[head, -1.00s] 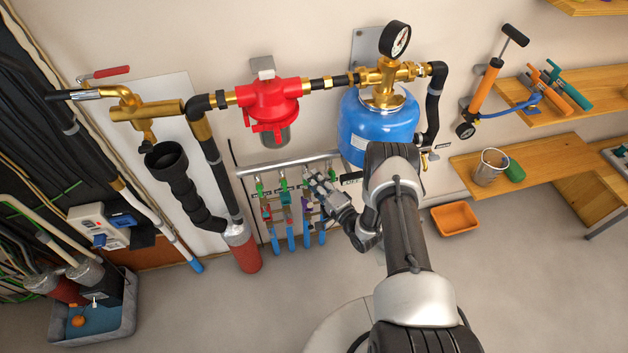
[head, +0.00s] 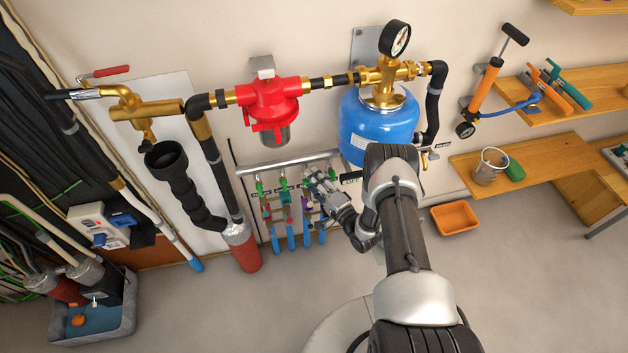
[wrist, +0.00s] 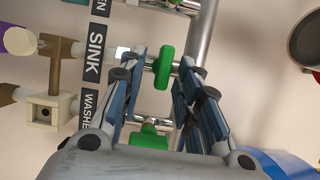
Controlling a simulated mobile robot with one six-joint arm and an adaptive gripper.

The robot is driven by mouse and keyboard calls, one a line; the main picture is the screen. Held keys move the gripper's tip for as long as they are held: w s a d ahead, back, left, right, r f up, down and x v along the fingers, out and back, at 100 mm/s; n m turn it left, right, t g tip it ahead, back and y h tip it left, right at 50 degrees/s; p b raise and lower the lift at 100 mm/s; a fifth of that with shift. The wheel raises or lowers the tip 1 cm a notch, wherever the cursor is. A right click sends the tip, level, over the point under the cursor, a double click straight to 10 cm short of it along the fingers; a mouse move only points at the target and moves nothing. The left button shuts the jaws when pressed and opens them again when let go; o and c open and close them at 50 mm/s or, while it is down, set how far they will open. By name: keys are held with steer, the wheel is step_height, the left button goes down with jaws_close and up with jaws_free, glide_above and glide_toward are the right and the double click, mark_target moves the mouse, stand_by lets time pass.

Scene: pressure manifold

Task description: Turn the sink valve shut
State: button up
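The sink valve's green handle (wrist: 163,66) shows in the wrist view next to the SINK label (wrist: 95,52), on a short stem off the silver manifold pipe. My gripper (wrist: 163,60) is open, with one finger on each side of this handle. A gap shows between the handle and the right finger; whether the left finger touches it I cannot tell. In the head view my gripper (head: 312,180) is at the right part of the manifold pipe (head: 285,164) and partly hides the valves there.
A second green handle (wrist: 150,136) by the washer label is close below, partly hidden by my gripper.

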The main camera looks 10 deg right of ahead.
steer(key=shift+s, duration=0.1)
steer(key=v, duration=1.2)
